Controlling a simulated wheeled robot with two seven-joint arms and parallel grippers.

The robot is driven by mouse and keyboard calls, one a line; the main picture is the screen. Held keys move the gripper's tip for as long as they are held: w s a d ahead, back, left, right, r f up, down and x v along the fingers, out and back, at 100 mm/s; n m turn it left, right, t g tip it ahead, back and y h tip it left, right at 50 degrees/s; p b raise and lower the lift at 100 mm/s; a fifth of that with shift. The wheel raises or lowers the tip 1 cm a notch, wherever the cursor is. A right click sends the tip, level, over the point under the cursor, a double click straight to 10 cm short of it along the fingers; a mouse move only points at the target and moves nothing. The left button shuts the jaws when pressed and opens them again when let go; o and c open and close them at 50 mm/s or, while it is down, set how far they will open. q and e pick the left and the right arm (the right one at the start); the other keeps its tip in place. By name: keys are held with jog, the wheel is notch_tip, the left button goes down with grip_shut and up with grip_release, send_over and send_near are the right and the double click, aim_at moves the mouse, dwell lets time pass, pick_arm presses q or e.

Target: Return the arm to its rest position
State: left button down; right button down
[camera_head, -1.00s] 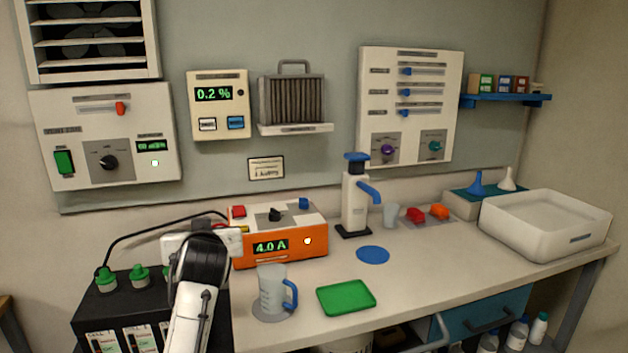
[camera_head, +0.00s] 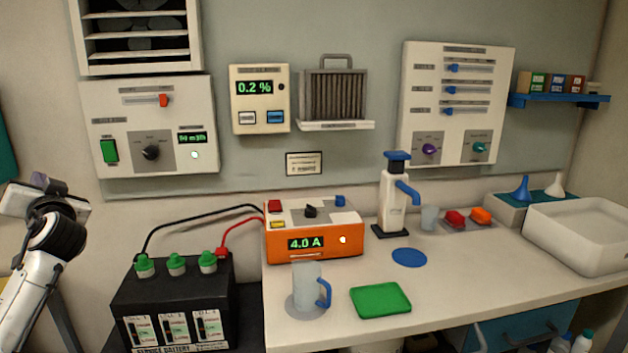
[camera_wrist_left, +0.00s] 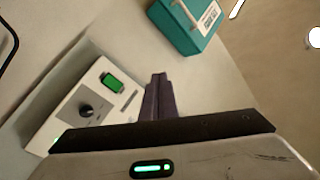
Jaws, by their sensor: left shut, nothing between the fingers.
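My left arm comes in from the lower left edge of the head view, with my left gripper (camera_head: 47,183) raised in the air left of the wall panel and clear of the bench. In the left wrist view, the dark fingers of my left gripper (camera_wrist_left: 157,95) are together with nothing between them. My right gripper is not in either view.
A black battery box (camera_head: 175,305) with green caps stands right of my arm. An orange charger (camera_head: 315,246) showing 4.0 A, a measuring jug (camera_head: 307,287) and a green tray (camera_head: 380,300) are on the bench. A teal box (camera_wrist_left: 185,25) shows in the wrist view.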

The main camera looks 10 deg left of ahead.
pick_arm(q)
jog(key=d+f+m+t+h, duration=0.1)
jog(key=d+f+m+h, duration=0.3)
jog(key=f, duration=0.8)
jog(key=d+f+m+h, duration=0.3)
jog(key=d+f, duration=0.3)
jog(key=f, duration=0.6)
jog(key=s+d+f+m+g+h, duration=0.1)
jog(key=s+d+f+h, duration=0.1)
jog(key=s+d+f, duration=0.45)
jog(key=s+d+f+m+h, duration=0.1)
jog(key=s+d+f+h, duration=0.15)
jog(key=f, duration=0.65)
jog(key=s+d+f+g+h, duration=0.1)
jog(key=s+d+f+h, duration=0.1)
jog(key=s+d+f, duration=0.45)
jog(key=s+d+f+m+g+h, duration=0.1)
jog(key=s+d+f+g+h, duration=0.15)
jog(key=s, duration=0.65)
jog(key=s+d+f+g+h, duration=0.1)
jog(key=s+d+f, duration=0.35)
jog(key=s, duration=0.35)
jog(key=d+n+t, duration=0.1)
jog(key=d+n, duration=0.3)
jog(key=d, duration=0.7)
jog(key=shift+w+d+h, duration=0.35)
jog(key=shift+h, duration=0.05)
jog(key=shift+r+t, duration=0.1)
jog(key=shift+t, duration=0.15)
